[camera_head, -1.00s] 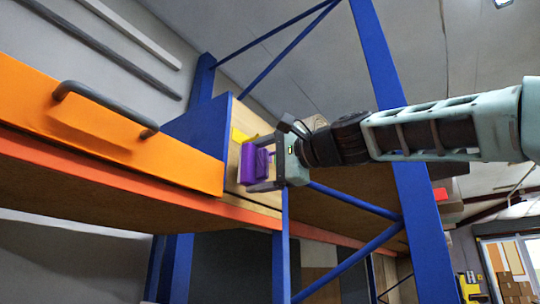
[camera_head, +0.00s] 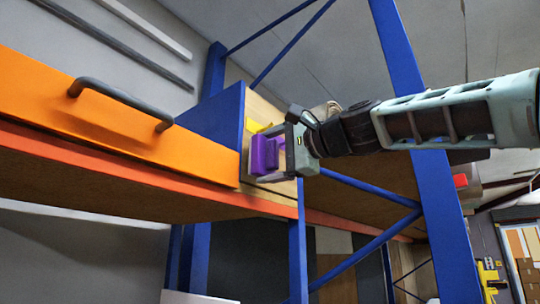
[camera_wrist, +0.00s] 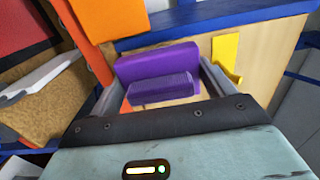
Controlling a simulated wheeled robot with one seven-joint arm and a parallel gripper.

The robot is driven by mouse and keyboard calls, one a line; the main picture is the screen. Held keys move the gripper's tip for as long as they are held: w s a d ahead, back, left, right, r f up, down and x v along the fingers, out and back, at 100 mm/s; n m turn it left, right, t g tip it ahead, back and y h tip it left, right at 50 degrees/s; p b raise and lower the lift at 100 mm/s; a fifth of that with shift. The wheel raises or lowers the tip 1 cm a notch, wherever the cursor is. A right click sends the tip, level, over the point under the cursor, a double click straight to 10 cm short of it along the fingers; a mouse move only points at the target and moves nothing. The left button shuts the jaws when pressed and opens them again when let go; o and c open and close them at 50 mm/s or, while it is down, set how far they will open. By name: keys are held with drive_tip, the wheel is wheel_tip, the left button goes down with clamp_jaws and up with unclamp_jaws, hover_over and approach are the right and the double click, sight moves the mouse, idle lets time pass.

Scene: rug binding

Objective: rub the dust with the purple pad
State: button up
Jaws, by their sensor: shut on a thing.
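A purple pad (camera_head: 265,155) with a raised grip block is held between the fingers of my gripper (camera_head: 282,156). In the wrist view the pad (camera_wrist: 158,72) fills the space between the two fingers, its flat plate facing away from my gripper (camera_wrist: 160,90). The pad is in front of a light wooden panel (camera_head: 262,112) beside the blue side of the orange unit. I cannot tell whether the pad touches the panel. I cannot make out any dust in these frames.
A yellow piece (camera_head: 252,126) is on the panel close to the pad; it also shows in the wrist view (camera_wrist: 226,58). An orange drawer front (camera_head: 105,110) with a dark handle (camera_head: 120,103) stands to the left. A blue upright (camera_head: 420,150) rises close behind my arm.

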drive_tip(key=shift+p+x, duration=0.6)
drive_tip(key=shift+x, duration=0.35)
drive_tip(key=shift+d, duration=0.1)
drive_tip(key=shift+w+d, duration=1.1)
drive_tip(key=shift+w, duration=0.3)
drive_tip(key=shift+s+a, duration=1.3)
drive_tip(key=shift+s, duration=0.2)
